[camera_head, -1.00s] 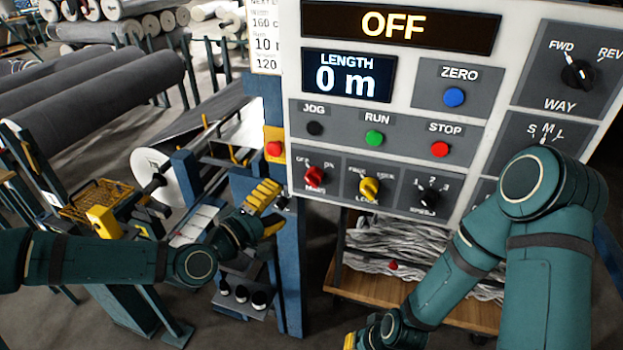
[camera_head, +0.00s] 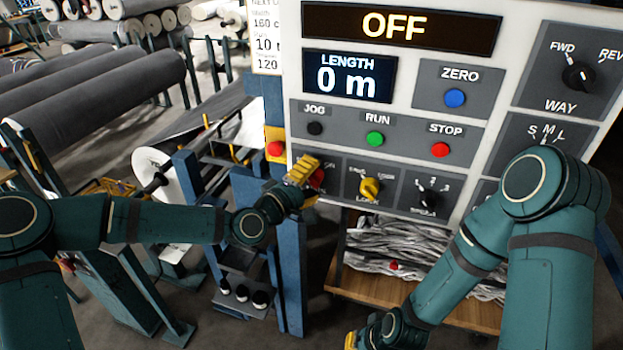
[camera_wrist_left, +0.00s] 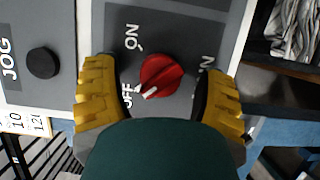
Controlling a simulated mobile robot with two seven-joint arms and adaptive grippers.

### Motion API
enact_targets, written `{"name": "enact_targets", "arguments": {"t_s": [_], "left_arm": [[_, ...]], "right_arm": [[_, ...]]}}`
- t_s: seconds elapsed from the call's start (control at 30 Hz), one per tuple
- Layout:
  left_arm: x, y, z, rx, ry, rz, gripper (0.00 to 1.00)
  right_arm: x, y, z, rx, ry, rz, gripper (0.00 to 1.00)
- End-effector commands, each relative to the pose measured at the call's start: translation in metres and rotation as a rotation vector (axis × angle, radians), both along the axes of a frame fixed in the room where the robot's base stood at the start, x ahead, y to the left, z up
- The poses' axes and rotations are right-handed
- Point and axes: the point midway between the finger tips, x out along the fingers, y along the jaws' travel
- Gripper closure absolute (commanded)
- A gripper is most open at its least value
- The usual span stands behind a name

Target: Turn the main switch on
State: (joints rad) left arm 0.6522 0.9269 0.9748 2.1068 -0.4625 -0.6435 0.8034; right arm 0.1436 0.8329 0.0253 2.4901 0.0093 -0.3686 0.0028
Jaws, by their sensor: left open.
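The main switch (camera_head: 317,179) is a red rotary knob at the lower left of the grey-white control panel. My left gripper (camera_head: 303,172) is in front of it and hides much of it in the head view. In the left wrist view the red main switch (camera_wrist_left: 162,76) lies between the two open yellow fingers (camera_wrist_left: 160,98), with a gap on each side. Its white pointer is at the OFF mark, and the ON mark is apart from it. The panel's top display (camera_head: 394,26) reads OFF. My right gripper (camera_head: 350,341) is low at the bottom edge, mostly cut off.
The yellow lock knob (camera_head: 369,188) and black speed knob (camera_head: 429,195) sit right of the switch. A red button on a yellow box (camera_head: 275,149) is close to its left. The black JOG button (camera_head: 315,128) is above. A wooden cart (camera_head: 400,296) stands below the panel.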

Motion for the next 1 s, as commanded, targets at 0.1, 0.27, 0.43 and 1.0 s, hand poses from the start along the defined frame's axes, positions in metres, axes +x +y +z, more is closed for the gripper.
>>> {"name": "enact_targets", "arguments": {"t_s": [0.1,0.27,0.43,1.0], "left_arm": [[0.0,0.0,0.0,0.0,0.0,0.0,0.38],[0.0,0.0,0.0,0.0,0.0,0.0,0.94],[0.0,0.0,0.0,0.001,0.0,0.0,1.0],[0.0,-0.001,0.002,0.27,-0.093,0.0,1.0]], "right_arm": [[0.0,0.0,0.0,0.0,0.0,0.0,1.0],[0.0,0.0,0.0,0.0,0.0,0.0,1.0],[0.0,0.0,0.0,0.0,0.0,0.0,1.0],[0.0,0.0,-0.011,-0.002,0.0,0.0,1.0]]}}
